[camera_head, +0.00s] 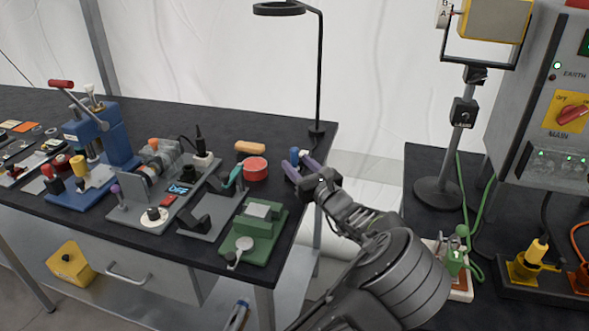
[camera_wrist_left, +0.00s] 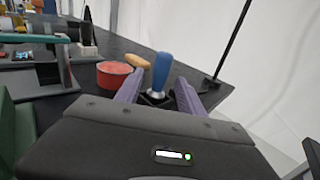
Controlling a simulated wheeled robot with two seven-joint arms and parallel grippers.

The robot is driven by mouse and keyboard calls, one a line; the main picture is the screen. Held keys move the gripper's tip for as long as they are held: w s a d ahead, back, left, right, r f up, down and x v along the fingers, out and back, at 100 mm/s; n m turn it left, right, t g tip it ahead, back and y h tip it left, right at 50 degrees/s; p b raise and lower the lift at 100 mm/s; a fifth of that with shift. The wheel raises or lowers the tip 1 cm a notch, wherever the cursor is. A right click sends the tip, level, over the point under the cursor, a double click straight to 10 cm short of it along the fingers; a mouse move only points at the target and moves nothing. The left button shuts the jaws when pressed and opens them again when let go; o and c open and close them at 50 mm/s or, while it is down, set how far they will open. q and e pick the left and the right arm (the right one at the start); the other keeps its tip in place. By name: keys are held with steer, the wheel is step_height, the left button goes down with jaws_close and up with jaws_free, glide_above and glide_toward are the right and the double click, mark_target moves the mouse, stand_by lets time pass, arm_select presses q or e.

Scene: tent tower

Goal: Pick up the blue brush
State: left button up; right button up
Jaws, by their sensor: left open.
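The blue brush (camera_wrist_left: 162,70) stands upright, handle up, with a silvery collar and a dark foot at the table's right end. In the head view the brush (camera_head: 294,156) shows as a small blue shape, partly hidden by my gripper. My left gripper (camera_head: 296,161) is open, with its purple fingers spread at the brush. In the left wrist view the gripper (camera_wrist_left: 158,82) has one finger on each side of the lower brush. Gaps show between the fingers and the brush. My right gripper is out of view.
A red round tin (camera_head: 255,170) and an orange-brown block (camera_head: 249,147) lie left of the brush. A black lamp stand (camera_head: 318,95) rises behind it. A green device (camera_head: 254,232) stands at the front corner. The table's right edge is close by.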

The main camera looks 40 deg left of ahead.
arm_select(q)
steer(key=p+x, duration=0.2)
steer(key=x, duration=0.3)
steer(key=shift+a, duration=0.15)
stand_by(0.5)
jaws_close()
stand_by(0.5)
